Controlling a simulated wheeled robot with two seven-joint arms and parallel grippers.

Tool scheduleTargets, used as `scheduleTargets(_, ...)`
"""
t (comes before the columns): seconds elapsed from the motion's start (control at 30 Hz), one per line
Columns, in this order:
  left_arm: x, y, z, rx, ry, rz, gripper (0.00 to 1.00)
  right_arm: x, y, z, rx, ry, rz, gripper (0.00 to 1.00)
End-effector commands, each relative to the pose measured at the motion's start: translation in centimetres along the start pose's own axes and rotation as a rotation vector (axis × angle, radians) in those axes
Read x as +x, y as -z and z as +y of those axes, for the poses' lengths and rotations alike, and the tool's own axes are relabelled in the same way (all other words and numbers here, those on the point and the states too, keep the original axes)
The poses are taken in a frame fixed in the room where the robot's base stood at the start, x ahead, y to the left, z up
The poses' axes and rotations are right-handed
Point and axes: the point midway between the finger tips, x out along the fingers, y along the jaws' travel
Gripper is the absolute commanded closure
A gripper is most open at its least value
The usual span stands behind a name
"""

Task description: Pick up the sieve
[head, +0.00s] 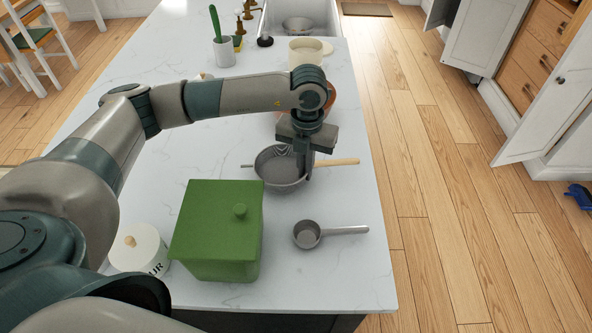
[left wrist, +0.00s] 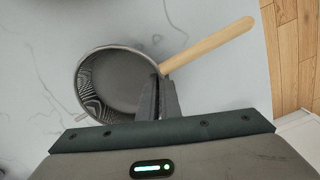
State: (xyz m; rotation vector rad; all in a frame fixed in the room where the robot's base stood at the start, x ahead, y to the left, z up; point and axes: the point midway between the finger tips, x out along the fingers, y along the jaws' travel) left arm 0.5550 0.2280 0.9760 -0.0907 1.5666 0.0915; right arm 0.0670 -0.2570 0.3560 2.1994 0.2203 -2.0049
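The sieve (head: 278,172) is a grey bowl with a fine mesh and a light wooden handle pointing right. It is at the middle of the white counter, and I cannot tell whether it touches the surface. In the left wrist view the sieve (left wrist: 112,82) is below the gripper, its handle running up to the right. My left gripper (head: 305,176) points down at the bowl's rim near the handle. Its fingers (left wrist: 159,88) are close together, one on each side of the rim, and look shut on it. They hide a small part of the rim. My right gripper is not in view.
A green lidded box (head: 215,235), a white flour jar (head: 140,250) and a small metal scoop (head: 307,235) stand nearer on the counter (head: 340,270). An orange bowl (head: 331,95), a cream canister (head: 305,52) and a utensil cup (head: 224,52) are behind. Wooden floor lies right.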

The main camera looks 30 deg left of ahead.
Motion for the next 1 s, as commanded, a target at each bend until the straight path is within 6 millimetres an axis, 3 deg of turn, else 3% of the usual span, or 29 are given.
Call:
scheduleTargets(0.27,-1.5,0.0,-0.1,0.001,0.003,0.000,1.00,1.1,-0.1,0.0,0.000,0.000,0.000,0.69)
scheduleTargets(0.7,-8.5,0.0,-0.1,0.002,0.002,-0.002,1.00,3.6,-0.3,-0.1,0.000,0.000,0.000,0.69)
scheduleTargets(1.0,-9.9,0.0,-0.1,0.001,0.001,0.001,1.00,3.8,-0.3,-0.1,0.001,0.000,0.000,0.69)
